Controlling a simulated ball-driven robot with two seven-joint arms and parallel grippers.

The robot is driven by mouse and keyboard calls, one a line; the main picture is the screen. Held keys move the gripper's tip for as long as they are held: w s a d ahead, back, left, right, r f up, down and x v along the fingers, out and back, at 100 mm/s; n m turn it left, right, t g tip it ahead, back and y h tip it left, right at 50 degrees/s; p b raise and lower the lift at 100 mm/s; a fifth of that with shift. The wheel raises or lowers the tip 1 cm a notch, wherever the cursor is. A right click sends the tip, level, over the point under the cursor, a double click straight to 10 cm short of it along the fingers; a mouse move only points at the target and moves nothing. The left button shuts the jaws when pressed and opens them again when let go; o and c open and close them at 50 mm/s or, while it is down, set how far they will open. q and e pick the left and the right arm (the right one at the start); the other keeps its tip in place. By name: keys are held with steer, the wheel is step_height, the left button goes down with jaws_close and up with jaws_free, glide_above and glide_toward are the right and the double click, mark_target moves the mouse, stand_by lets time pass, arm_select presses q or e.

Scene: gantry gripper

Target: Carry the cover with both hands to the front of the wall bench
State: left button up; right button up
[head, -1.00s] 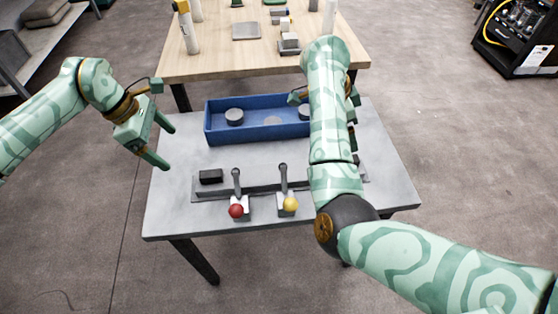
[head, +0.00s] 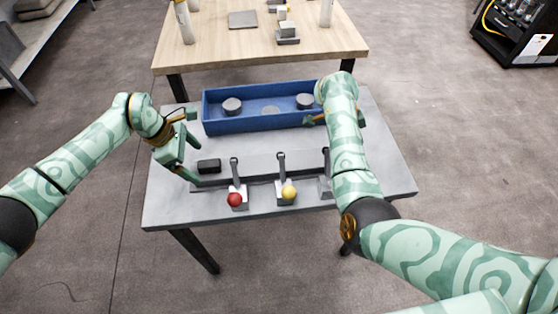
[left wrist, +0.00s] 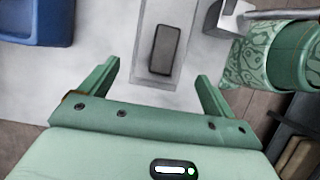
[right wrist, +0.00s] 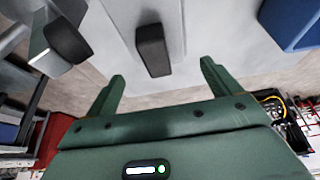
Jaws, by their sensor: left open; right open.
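The cover looks to be the long grey panel (head: 262,163) lying on the grey table, behind the levers. Its black left grip (head: 209,166) shows in the head view, and in the left wrist view the grip (left wrist: 165,50) is just beyond the fingertips. My left gripper (head: 197,162) is open and empty, close beside this grip. My right gripper (right wrist: 163,72) is open and empty; a dark grip (right wrist: 152,48) on a grey strip lies ahead of its fingers. In the head view my right arm hides the panel's right end. I cannot tell which surface is the wall bench.
A blue tray (head: 207,125) with several grey discs sits behind the panel. Levers with red (head: 235,200) and yellow (head: 289,193) knobs stand in front, with a third beside my right arm. A wooden table (head: 210,58) stands beyond; a shelf (head: 48,42) is far left.

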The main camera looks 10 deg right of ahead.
mark_target(199, 164)
arm_select(q)
steer(key=shift+x, duration=2.4)
arm_select(e)
steer(key=shift+x, duration=2.35)
arm_select(q)
steer(key=c, duration=1.5)
arm_select(e)
steer(key=c, duration=1.5)
